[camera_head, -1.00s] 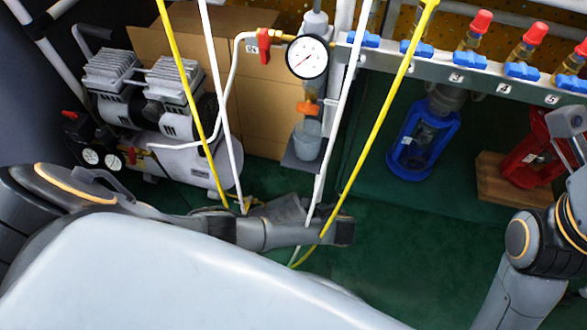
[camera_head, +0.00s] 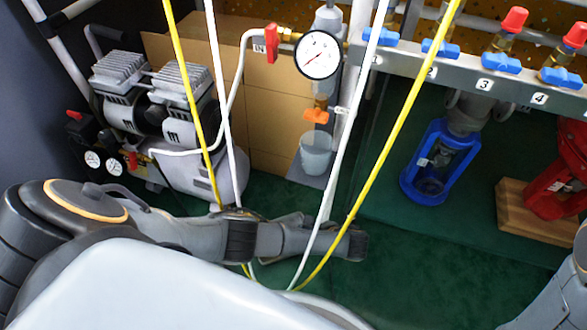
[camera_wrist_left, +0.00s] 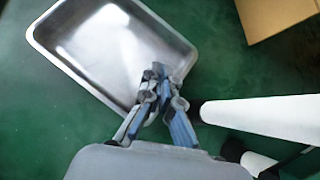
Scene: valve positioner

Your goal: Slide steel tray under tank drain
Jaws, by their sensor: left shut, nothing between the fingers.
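The steel tray (camera_wrist_left: 118,42) lies on the green floor in the upper left of the left wrist view, a shallow, empty pan with a rounded rim. My left gripper (camera_wrist_left: 160,74) is shut and empty, its fingertips over or at the tray's right-hand edge. I cannot tell whether they touch it. In the head view the tray and my left fingers cannot be made out. The compressor's pale tank (camera_head: 190,172) is at the left of the head view, beyond my left arm. Its drain is not visible. My right gripper is out of view.
A cardboard box (camera_head: 270,120) stands behind the compressor. White and yellow hoses (camera_head: 385,160) hang in front of my left arm. A gauge (camera_head: 318,55), a blue-framed unit (camera_head: 440,165) and a red unit on a wooden block (camera_head: 520,215) are further right. Green floor (camera_head: 430,270) is open at the lower right.

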